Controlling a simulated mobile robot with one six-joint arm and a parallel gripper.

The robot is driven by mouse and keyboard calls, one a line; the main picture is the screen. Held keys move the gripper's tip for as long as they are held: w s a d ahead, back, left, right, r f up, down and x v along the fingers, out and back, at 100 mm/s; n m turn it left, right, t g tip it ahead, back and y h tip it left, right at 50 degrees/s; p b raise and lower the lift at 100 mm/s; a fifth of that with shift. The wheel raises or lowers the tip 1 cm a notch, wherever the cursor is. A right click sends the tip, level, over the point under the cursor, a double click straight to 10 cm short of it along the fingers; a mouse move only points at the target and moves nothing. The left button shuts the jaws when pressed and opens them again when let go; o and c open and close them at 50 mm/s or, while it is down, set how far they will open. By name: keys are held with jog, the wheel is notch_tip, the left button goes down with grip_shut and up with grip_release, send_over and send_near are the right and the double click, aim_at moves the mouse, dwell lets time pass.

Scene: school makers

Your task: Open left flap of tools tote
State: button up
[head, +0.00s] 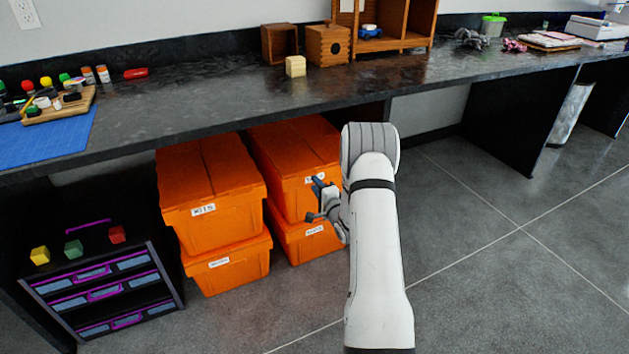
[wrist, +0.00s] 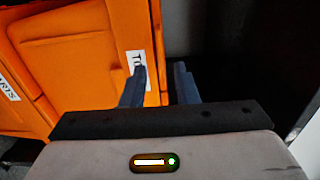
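The tools tote (head: 290,150) is orange with a two-flap lid that looks closed. It is the upper right tote under the counter. In the wrist view it fills the left side (wrist: 90,55), with a white label starting "TO" (wrist: 136,58) partly hidden behind a finger. My gripper (head: 314,200) is open and empty at the tote's front right. In the wrist view my gripper (wrist: 161,78) has one finger in front of the tote's face and the other past its edge. I cannot tell whether a finger touches the tote.
A tote labelled KITS (head: 210,190) stands to the left, on another orange tote (head: 228,268). One more orange tote (head: 305,240) is under the tools tote. The dark counter (head: 215,110) overhangs them. A drawer unit (head: 100,285) stands at left. The floor (head: 480,250) at right is clear.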

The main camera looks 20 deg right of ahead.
jog(key=shift+w+a+b, duration=0.1)
jog(key=shift+w+b, duration=0.6)
jog(key=shift+w, duration=2.2)
jog(key=shift+c, duration=0.5)
grip_shut()
